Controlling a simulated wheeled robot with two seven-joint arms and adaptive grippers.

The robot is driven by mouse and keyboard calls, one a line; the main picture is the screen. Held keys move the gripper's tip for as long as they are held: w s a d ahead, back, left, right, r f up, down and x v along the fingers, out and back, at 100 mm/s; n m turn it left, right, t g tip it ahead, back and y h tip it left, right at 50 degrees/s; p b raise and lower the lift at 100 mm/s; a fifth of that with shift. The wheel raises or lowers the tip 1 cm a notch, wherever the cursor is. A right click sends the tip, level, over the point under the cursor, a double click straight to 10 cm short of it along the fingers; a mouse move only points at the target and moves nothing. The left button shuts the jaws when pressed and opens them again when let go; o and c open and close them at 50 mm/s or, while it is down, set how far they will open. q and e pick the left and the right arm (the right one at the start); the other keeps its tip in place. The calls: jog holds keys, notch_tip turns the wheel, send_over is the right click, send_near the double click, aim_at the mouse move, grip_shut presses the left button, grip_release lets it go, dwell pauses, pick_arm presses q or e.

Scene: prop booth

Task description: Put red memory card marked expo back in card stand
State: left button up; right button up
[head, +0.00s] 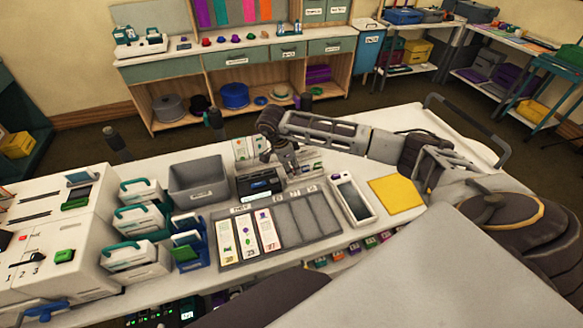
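My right gripper (287,164) reaches in from the right and points down over the back part of the white table, just behind a black device (260,184) with a lit display. Its fingertips are small and dark here, so I cannot tell whether they are open or shut, or whether they hold a card. I cannot make out a red memory card marked expo. Small pale items (312,168) lie beside the gripper, partly hidden by my arm; I cannot tell whether they include the card stand. My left gripper is not in view.
A grey board (296,219) with several card slots lies in front of the gripper. Beside it are a tablet-like device (353,199), a yellow sheet (396,194) and a grey bin (197,181). Several white cases with green handles (139,223) stand left. Small coloured items (370,243) line the front edge.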

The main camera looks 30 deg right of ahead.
jog(key=v, duration=1.2)
dwell(0.4)
jog(key=shift+d, duration=0.1)
dwell(0.8)
